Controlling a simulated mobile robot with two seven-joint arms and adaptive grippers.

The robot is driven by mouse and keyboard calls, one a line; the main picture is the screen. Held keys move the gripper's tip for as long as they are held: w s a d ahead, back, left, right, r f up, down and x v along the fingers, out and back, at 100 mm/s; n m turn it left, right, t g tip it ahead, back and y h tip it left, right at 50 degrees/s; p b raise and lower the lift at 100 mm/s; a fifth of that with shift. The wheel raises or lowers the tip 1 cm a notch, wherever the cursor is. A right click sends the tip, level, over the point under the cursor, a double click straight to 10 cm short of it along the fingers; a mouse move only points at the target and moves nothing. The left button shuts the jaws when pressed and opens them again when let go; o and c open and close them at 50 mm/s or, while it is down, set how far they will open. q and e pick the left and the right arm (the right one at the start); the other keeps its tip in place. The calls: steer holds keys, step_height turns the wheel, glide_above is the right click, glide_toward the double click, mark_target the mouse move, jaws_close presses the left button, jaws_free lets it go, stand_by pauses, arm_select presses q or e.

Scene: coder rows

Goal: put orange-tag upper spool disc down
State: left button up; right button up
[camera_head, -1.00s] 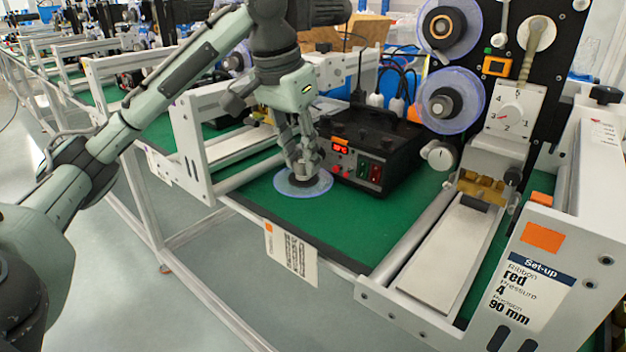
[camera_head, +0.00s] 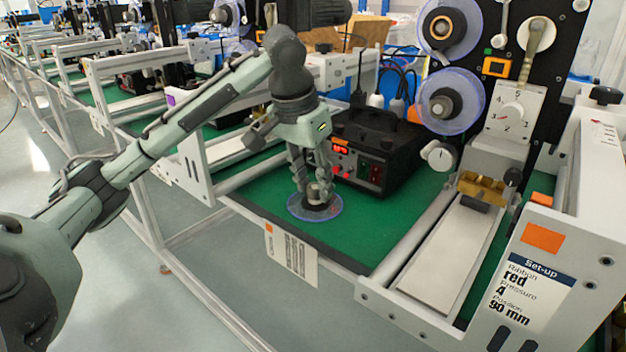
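A clear bluish spool disc (camera_head: 296,207) with a dark centre is low over the green mat, close to its front edge, and looks level. I cannot tell whether it touches the mat. My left gripper (camera_head: 314,188) points down with its fingers around the grey hub at the disc's middle and looks shut on it. The fingers hide part of the hub, and no orange tag shows on this disc. The machine's upper spool (camera_head: 470,22) has an orange ring at its core; the lower spool (camera_head: 450,78) is plain. My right gripper is out of view.
A black control box (camera_head: 385,135) with a red display stands just behind and right of the disc. A white rail frame (camera_head: 195,155) stands to the left. A paper label (camera_head: 290,255) hangs from the front edge. The green mat (camera_head: 385,215) is clear to the right.

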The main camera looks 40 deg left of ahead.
mark_target(302, 212)
arm_select(q)
steer(key=shift+o, duration=1)
steer(key=shift+r, duration=0.15)
steer(key=v, duration=1.2)
steer(key=shift+o, duration=0.3)
